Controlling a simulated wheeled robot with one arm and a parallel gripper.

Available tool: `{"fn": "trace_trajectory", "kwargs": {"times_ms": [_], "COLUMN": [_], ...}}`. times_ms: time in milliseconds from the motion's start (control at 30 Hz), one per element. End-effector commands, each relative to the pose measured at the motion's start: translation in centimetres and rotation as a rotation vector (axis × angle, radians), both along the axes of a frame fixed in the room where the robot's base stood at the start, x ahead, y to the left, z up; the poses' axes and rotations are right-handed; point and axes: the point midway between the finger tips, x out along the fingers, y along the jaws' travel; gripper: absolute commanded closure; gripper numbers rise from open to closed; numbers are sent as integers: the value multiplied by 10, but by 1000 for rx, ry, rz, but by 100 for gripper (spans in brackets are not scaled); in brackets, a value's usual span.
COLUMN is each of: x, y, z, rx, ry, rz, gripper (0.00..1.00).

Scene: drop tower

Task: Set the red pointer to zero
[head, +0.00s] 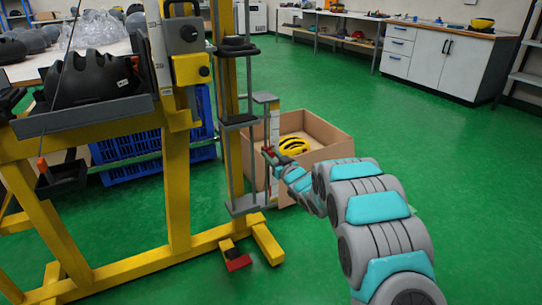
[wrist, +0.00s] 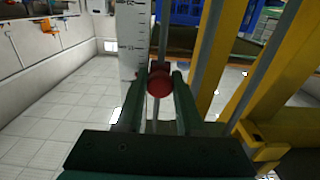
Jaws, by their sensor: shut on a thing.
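The red pointer shows as a round red knob (wrist: 160,84) in the wrist view, on a thin vertical rod. My gripper (wrist: 161,76) is shut on it, one finger on each side. In the head view my gripper (head: 272,160) reaches the slim scale post on the tower's right side, where a small red part shows at its tip. The white scale (wrist: 132,40) with black marks and numbers stands just left of the knob in the wrist view. Its figures are too small to read surely, and I cannot make out the zero mark.
The yellow tower frame (head: 178,190) stands left of my arm, with a black helmet (head: 92,80) on its tray. A cardboard box (head: 325,138) holding a yellow helmet (head: 293,145) is behind my gripper. A blue crate (head: 125,150) sits behind the frame. Green floor is open at right.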

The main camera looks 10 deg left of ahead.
Motion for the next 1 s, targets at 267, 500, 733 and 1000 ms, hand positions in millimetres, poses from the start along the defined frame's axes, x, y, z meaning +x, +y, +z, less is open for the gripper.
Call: {"fn": "trace_trajectory", "kwargs": {"times_ms": [267,500,733,1000], "x": [0,0,0,0], "y": [0,0,0,0], "z": [0,0,1,46], "rx": [0,0,0,-1], "ry": [0,0,0,-3], "rz": [0,0,0,1], "gripper": [100,100,100,100]}}
